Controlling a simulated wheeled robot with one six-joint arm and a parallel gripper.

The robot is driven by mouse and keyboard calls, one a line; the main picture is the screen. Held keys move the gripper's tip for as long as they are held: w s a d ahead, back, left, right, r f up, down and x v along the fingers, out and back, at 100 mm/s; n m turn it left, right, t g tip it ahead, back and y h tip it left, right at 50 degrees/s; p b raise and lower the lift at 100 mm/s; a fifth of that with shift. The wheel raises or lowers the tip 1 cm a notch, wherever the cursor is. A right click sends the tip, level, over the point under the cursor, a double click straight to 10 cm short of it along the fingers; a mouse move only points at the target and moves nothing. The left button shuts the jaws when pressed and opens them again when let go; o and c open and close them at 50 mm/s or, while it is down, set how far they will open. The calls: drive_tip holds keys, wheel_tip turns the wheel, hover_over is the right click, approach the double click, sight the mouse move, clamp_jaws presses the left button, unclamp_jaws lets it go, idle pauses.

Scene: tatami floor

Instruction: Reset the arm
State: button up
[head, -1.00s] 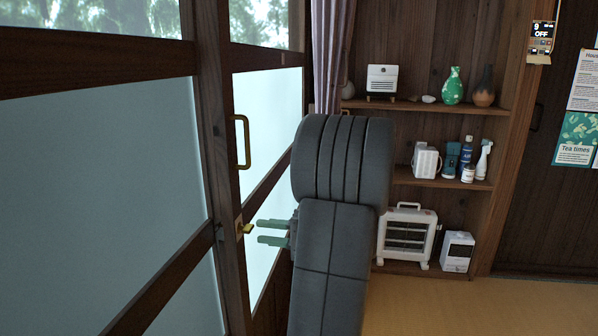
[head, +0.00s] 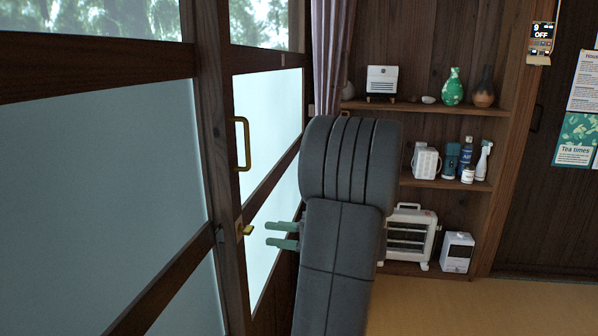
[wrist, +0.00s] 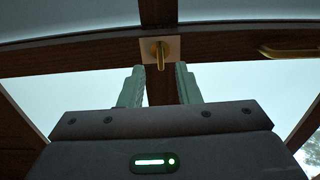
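My gripper (head: 284,235) is left of my grey arm in the head view, with its two green fingers pointing left toward the sliding door. The fingers are apart and nothing is between them. In the wrist view my gripper (wrist: 160,84) also shows open and empty. A small brass latch (head: 248,230) on the door frame is just left of the fingertips, with a gap between. In the wrist view the latch (wrist: 159,55) lies beyond the fingertips, roughly between them.
A brass door handle (head: 242,143) is above the latch. Frosted glass doors fill the left. Behind my arm a wooden shelf (head: 440,106) holds vases, bottles and small appliances. A white heater (head: 410,238) stands low at the back.

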sight(252, 230)
drive_tip(key=a, duration=0.4)
drive_tip(key=w+a, duration=0.1)
drive_tip(key=shift+a+r, duration=0.2)
drive_tip(key=shift+a, duration=0.2)
drive_tip(key=shift+d+r+m+p, duration=0.1)
drive_tip(key=shift+d+m+p, duration=0.05)
drive_tip(key=shift+m+p, duration=0.8)
drive_tip(key=m+p, duration=0.5)
drive_tip(key=p, duration=0.1)
drive_tip(key=shift+m+p, duration=0.25)
drive_tip(key=shift+p, duration=0.1)
drive_tip(key=m+p, duration=0.4)
drive_tip(key=p, duration=0.1)
drive_tip(key=shift+w+r+m, duration=0.1)
drive_tip(key=shift+m, duration=0.2)
drive_tip(key=shift+m+p, duration=0.7)
drive_tip(key=shift+m, duration=0.2)
drive_tip(key=shift+f, duration=0.25)
drive_tip(key=shift+r, duration=0.1)
